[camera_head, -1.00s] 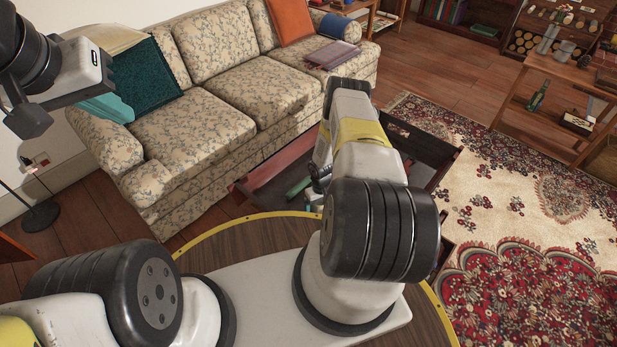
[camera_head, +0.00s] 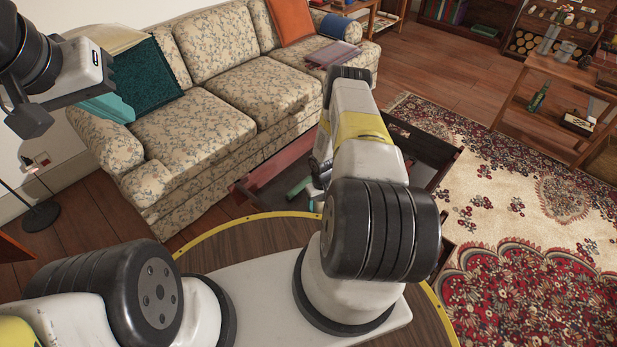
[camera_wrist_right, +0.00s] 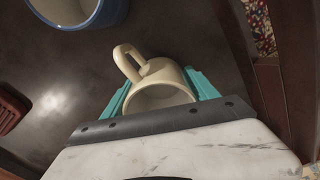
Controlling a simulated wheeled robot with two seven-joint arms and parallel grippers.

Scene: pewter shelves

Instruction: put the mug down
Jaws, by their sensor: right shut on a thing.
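A cream mug (camera_wrist_right: 160,84) is in the right wrist view, its open mouth facing my gripper and its looped handle pointing away up the picture. My right gripper (camera_wrist_right: 162,92) is shut on it, one teal finger on each side. Below it is a dark, shiny tabletop (camera_wrist_right: 185,32); I cannot tell whether the mug touches it. In the head view my right forearm hides the mug and most of that gripper.
In the right wrist view, a blue-rimmed vessel (camera_wrist_right: 103,17) stands at the upper left and a dark red ribbed object (camera_wrist_right: 12,108) at the left. The table's raised brown edge (camera_wrist_right: 268,100) runs along the right. A floral sofa (camera_head: 255,85) stands behind the table.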

